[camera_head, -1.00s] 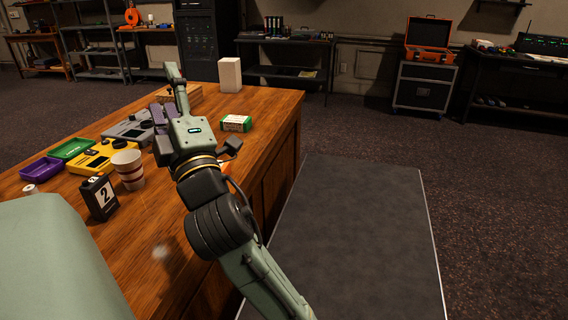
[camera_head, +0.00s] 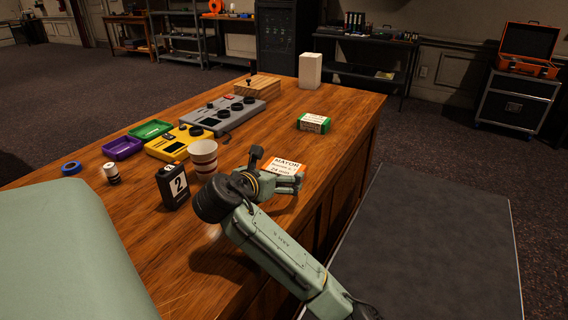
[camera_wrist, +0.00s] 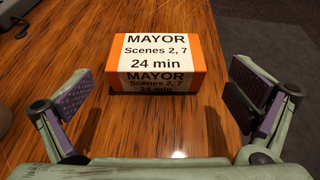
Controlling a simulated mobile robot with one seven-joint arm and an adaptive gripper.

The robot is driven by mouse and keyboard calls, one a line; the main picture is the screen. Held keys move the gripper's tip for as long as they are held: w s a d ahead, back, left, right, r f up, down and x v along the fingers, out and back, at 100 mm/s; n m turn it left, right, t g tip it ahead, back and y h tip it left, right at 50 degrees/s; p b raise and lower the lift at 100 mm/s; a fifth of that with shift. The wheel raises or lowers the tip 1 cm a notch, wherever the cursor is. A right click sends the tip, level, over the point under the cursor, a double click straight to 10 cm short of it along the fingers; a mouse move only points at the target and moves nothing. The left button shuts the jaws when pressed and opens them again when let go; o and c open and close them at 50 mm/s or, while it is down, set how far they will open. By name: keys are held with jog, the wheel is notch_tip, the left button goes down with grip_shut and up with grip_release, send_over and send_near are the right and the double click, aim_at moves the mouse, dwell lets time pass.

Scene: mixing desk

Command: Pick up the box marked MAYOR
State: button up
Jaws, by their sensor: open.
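The box marked MAYOR (camera_head: 285,167) is orange with a white label and lies on the wooden desk, near its right edge in the head view. In the wrist view the box (camera_wrist: 157,62) is upright to me, and its label reads "MAYOR Scenes 2, 7 24 min". My gripper (camera_wrist: 160,105) is open, with one finger to the left and one to the right, wider apart than the box. The box is ahead of the fingertips and apart from them. In the head view my arm's end hides part of the box's near side.
A green and white box (camera_head: 314,123) lies farther back on the desk (camera_head: 350,130). Bare wood surrounds the MAYOR box.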

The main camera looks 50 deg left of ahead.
aim_at(280, 171)
jog(key=x, duration=0.3)
jog(key=p+x, duration=0.1)
jog(key=x, duration=0.1)
jog(key=shift+w+a+f+p, duration=0.15)
jog(key=shift+w+a+p, duration=0.05)
jog(key=shift+a+p, duration=0.15)
jog(key=c, duration=1)
